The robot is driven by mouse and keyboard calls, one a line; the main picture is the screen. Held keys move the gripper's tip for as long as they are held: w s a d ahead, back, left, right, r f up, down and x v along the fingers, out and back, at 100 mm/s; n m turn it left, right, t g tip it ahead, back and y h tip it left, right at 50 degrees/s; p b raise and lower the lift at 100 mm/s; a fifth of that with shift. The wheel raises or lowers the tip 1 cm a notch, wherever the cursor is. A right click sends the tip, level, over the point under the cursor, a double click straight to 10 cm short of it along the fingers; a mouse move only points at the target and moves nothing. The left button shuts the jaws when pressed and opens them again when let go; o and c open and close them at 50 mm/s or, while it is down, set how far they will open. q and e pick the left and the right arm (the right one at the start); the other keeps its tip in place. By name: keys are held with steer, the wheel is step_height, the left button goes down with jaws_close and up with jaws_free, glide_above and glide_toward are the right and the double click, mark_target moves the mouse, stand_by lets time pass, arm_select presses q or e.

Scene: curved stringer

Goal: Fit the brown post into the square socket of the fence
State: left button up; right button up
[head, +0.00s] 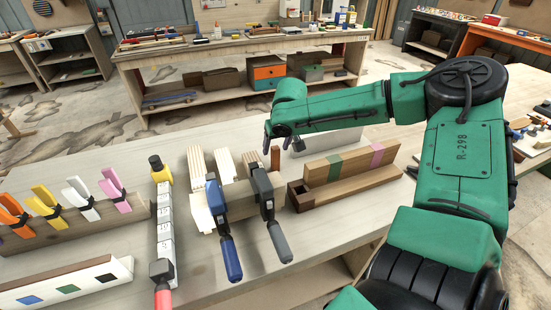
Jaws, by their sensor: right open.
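A small brown post (275,158) stands upright on the workbench, behind the clamps. The wooden fence (351,165) lies to its right, with a green and a pink band across it and a dark square opening (296,187) at its near left end. My right gripper (282,141) comes in from the right, pointing down above and just behind the post. It is open, its fingers apart, with nothing seen between them. Whether it touches the post cannot be told. My left gripper is not in view.
Two bar clamps, with blue (231,258) and grey (279,242) handles, sit left of the fence beside wooden strips (197,163). A white bar (165,225) with a red-handled clamp lies farther left. Coloured clips (80,198) stand on a rail. The bench's front right is clear.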

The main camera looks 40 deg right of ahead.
jaws_close()
stand_by(1.3)
